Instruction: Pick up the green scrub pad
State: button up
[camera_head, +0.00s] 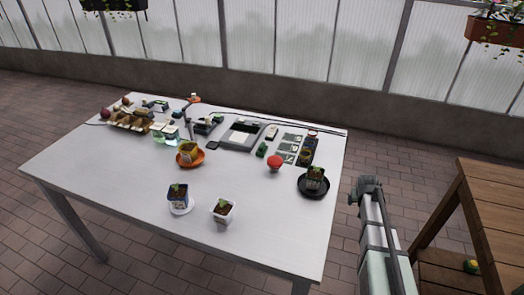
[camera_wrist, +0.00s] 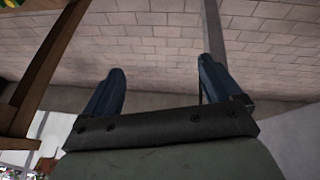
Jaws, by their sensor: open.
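A small green block (camera_head: 262,150) lies on the white table, just right of a grey device; it may be the scrub pad, but it is too small to be sure. My gripper (camera_wrist: 160,85) is open, with two dark blue fingers wide apart and nothing between them. In the head view my gripper (camera_head: 366,187) is off the table's right edge, well away from the green block. The wrist view shows no green pad.
Near the green block are a red-topped object (camera_head: 274,163), several pale green cards (camera_head: 289,147) and the grey device (camera_head: 241,135). A wooden bench (camera_head: 490,215) stands right. The table's front left is clear.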

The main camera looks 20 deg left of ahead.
jog(key=w+a+r+t, duration=0.35)
jog(key=w+r, duration=0.75)
jog(key=r, duration=0.4)
jog(key=shift+n+y, duration=0.8)
jog(key=shift+n, duration=0.1)
jog(key=w+a+r, duration=0.1)
jog(key=a+r, duration=0.3)
jog(key=a, duration=0.1)
jog(key=w+a+r, duration=0.1)
jog(key=a+r, duration=0.1)
jog(key=shift+w+a+r, duration=0.35)
jog(key=shift+a+r, duration=0.05)
jog(key=a+r+n+y, duration=0.15)
jog(key=a+r, duration=0.25)
jog(key=a, duration=0.5)
jog(key=n+g+h, duration=0.2)
jog(key=n+g, duration=0.7)
jog(key=n, duration=0.4)
send_near(262, 144)
jog(key=f, duration=0.3)
jog(key=s+f, duration=0.1)
jog(key=f, duration=0.1)
jog(key=shift+f, duration=0.2)
jog(key=shift+w+d+f, duration=0.1)
jog(key=shift+w+f, duration=0.05)
jog(key=shift+f, duration=1.3)
jog(key=shift+w+f, duration=0.1)
jog(key=shift+f, duration=1.35)
